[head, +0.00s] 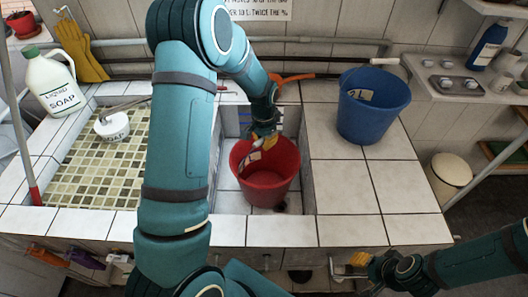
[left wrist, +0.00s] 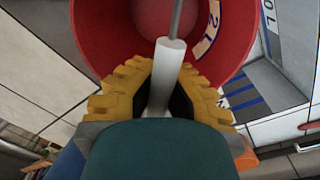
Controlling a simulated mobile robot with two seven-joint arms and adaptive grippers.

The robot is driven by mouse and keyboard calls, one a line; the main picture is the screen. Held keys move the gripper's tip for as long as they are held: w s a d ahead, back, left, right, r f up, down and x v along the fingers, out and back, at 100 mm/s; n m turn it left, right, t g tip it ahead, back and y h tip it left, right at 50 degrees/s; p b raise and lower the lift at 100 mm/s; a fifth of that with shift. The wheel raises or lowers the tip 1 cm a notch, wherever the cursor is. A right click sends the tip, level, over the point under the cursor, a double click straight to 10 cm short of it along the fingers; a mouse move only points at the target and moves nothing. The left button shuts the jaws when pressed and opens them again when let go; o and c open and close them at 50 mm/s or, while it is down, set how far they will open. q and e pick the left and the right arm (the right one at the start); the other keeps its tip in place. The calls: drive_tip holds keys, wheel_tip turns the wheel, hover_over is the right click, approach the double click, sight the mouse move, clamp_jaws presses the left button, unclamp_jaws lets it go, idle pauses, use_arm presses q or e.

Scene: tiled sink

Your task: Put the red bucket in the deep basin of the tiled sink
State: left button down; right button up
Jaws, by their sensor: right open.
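The red bucket (head: 265,180) is upright inside the deep basin (head: 232,201) of the tiled sink, between its side walls. I cannot tell whether its bottom touches the basin floor. My left gripper (head: 264,138) is at the bucket's far rim. In the left wrist view my left gripper (left wrist: 165,80) is closed around the white grip of the handle, with the red bucket (left wrist: 100,28) just beyond. A "2L" label shows on the bucket's inner wall. My right gripper (head: 358,264) is open and empty, low in front of the sink.
A blue bucket (head: 370,112) stands on the tiled counter right of the basin. The shallow mosaic basin (head: 90,165), a soap jug (head: 52,84) and a round soap container (head: 113,127) are on the left. A shelf with bottles is at the right. The counter's front right is clear.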

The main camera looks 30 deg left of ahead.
drive_tip(key=shift+f, duration=0.2)
use_arm(q)
wheel_tip(320, 180, down, 3)
drive_tip(key=shift+f, duration=0.2)
use_arm(e)
drive_tip(key=shift+s, duration=0.1)
use_arm(q)
drive_tip(key=shift+f+b, duration=0.2)
drive_tip(key=shift+b, duration=0.15)
use_arm(e)
drive_tip(key=shift+f, duration=0.15)
use_arm(q)
drive_tip(key=c, duration=1.1)
unclamp_jaws()
drive_tip(key=shift+c, duration=0.2)
